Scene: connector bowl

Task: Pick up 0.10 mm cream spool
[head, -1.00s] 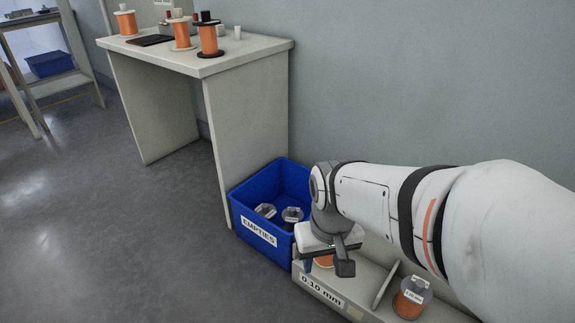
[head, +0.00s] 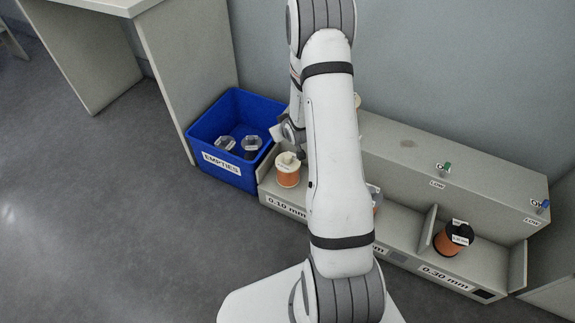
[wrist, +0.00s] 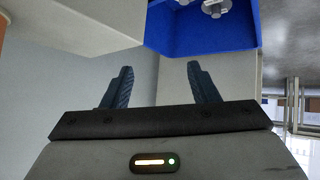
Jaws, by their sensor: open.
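The cream spool (head: 287,172), wound with copper-coloured wire, stands upright in the left bay of the rack, behind the 0.10 mm label. My gripper (wrist: 160,84) is open in the wrist view, with nothing between its two dark fingers. In the head view my arm covers most of the gripper, just above and beside the spool near the blue bin. I cannot make out the spool for certain in the wrist view; an orange-brown strip shows at its left edge.
A blue EMPTIES bin (head: 205,125) with clear empty spools stands left of the rack. A black spool (head: 454,239) sits in the 0.30 mm bay. The middle bay is mostly hidden by my arm. The rack's upper ledge (head: 408,142) carries small coloured pegs.

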